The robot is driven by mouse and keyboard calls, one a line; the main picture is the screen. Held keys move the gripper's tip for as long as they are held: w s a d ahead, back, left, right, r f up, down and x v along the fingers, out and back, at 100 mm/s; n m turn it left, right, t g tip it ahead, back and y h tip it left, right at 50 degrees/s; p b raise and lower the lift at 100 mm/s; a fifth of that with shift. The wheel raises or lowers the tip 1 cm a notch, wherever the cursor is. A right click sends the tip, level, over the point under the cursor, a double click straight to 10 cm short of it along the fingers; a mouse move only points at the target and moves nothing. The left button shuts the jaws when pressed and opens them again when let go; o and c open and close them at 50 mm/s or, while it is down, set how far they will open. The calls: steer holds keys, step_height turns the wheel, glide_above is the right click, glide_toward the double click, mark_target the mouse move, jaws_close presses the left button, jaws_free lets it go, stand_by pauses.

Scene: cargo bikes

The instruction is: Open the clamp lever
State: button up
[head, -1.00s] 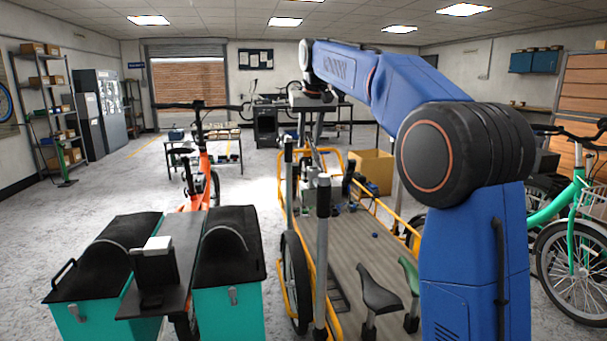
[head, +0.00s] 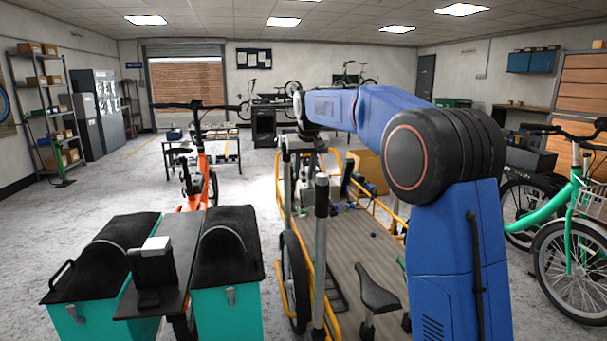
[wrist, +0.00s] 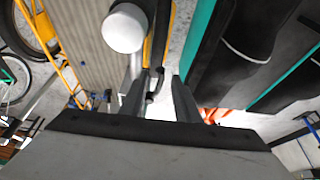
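My gripper (wrist: 157,88) shows in the wrist view with its two dark fingers apart. A small dark curved piece, which looks like the clamp lever (wrist: 155,85), shows between the fingers. I cannot tell whether either finger touches it. The lever cannot be made out in the head view.
A bike with teal boxes (head: 228,300) is close on the left; a green bike (head: 570,215) is on the right. A cardboard box (head: 368,170) stands behind. Floor between is clear.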

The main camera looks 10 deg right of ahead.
jaws_close()
steer(key=shift+a, duration=0.1)
steer(key=w+a+m+g+h, duration=0.3)
steer(key=w+a+m+h, duration=0.1)
steer(key=m, duration=1)
steer(key=shift+w+a, duration=0.65)
steer(key=shift+w, duration=0.3)
